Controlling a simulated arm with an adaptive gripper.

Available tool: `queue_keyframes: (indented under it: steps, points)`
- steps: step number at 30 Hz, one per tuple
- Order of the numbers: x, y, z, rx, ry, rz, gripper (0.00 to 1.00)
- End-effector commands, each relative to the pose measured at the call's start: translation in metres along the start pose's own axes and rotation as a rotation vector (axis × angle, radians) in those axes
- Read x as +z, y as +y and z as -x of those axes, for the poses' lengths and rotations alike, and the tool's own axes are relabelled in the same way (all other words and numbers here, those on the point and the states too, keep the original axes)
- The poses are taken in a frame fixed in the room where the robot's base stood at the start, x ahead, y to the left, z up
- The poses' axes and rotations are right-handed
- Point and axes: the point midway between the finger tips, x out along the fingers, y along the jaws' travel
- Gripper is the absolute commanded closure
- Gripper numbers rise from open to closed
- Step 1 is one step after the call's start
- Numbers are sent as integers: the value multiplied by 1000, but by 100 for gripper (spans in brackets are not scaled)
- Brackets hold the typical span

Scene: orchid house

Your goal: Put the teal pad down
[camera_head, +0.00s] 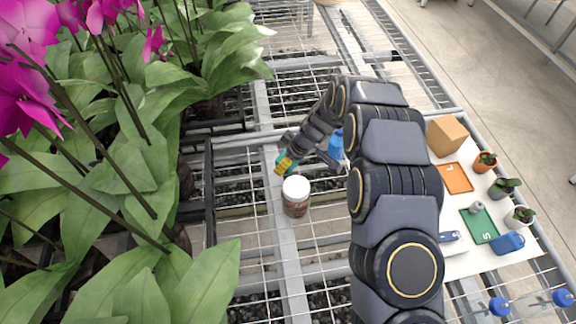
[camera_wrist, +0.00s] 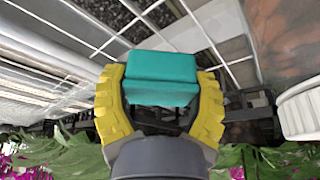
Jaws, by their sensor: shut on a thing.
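The teal pad (camera_wrist: 162,78) is a small block held between the yellow fingers of my gripper (camera_wrist: 160,112) in the wrist view. My gripper is shut on it. In the head view my gripper (camera_head: 287,164) is at the end of the arm, above the wire mesh bench, just behind a white-lidded jar. Only a little of the teal pad (camera_head: 282,157) shows there, mostly hidden by the fingers. Whether the pad touches anything below cannot be told.
The white-lidded brown jar (camera_head: 296,197) stands close by my gripper. Orchids (camera_head: 130,150) crowd the left. At right, a white board (camera_head: 462,262) holds a cardboard box (camera_head: 446,135), an orange tray (camera_head: 455,178), a green tray (camera_head: 480,226) and several small potted plants. A blue object (camera_head: 336,145) sits beside my wrist.

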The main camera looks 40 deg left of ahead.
Motion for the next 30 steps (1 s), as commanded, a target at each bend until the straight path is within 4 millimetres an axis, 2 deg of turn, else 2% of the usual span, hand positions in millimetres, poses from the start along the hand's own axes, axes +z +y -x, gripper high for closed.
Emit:
queue_keyframes:
  steps: [3,6,16,17,18,19,30]
  points:
    - [8,-2,-20,-5,-3,-1,69]
    - [12,-1,-28,-4,-3,-1,69]
    - [12,-1,-30,-4,-2,0,69]
    - [12,-1,-30,-4,-2,0,29]
    - [12,-1,-30,-3,-2,0,12]
    - [12,-1,-30,-3,-2,0,4]
    - [11,0,-27,-1,-1,-1,4]
